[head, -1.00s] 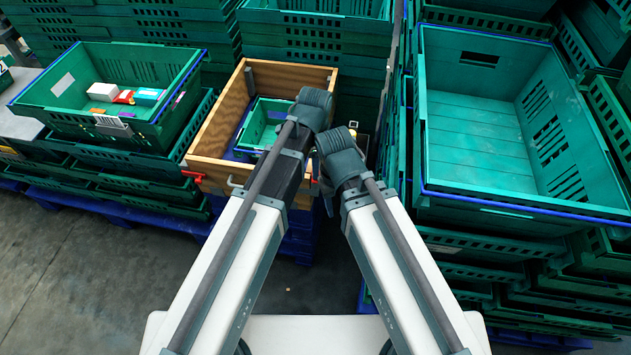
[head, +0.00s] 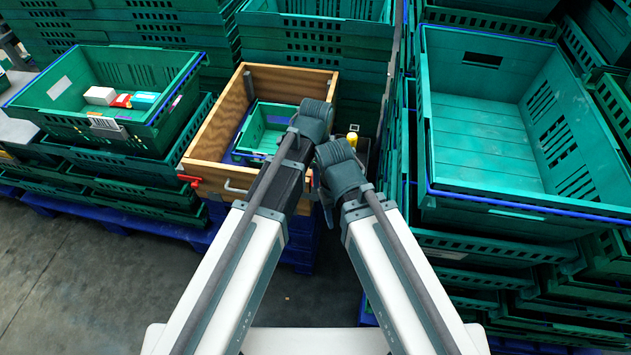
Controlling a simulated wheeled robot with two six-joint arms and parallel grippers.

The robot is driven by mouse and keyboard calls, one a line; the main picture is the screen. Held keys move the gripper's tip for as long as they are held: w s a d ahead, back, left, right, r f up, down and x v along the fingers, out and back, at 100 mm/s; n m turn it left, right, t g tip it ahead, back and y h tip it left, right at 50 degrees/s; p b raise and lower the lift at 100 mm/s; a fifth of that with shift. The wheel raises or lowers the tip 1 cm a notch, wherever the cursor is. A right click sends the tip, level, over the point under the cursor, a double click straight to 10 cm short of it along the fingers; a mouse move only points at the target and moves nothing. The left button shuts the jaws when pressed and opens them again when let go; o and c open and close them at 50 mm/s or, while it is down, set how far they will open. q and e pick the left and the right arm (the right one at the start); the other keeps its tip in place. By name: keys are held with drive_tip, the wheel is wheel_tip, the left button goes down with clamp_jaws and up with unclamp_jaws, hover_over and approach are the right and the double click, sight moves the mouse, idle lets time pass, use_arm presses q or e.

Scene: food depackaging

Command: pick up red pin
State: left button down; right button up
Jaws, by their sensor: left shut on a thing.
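A red pin (head: 190,180) sits at the front left corner of an open wooden box (head: 210,175); no gripper is near it. My left gripper (head: 324,195) is a small dark shape between my two arms, low at the box's front right corner. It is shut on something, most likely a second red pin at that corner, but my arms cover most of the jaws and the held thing. My right gripper is hidden behind my arm links.
A small green crate (head: 245,147) lies inside the wooden box. A green crate (head: 60,118) with small packages stands left on stacked crates. A large empty green crate (head: 480,180) is at the right. A yellow-topped item (head: 352,138) stands right of the box. Floor is clear at front left.

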use_arm(q)
drive_tip(key=shift+r, duration=0.15)
wheel_tip(320, 180, up, 18)
drive_tip(key=p, duration=1.8)
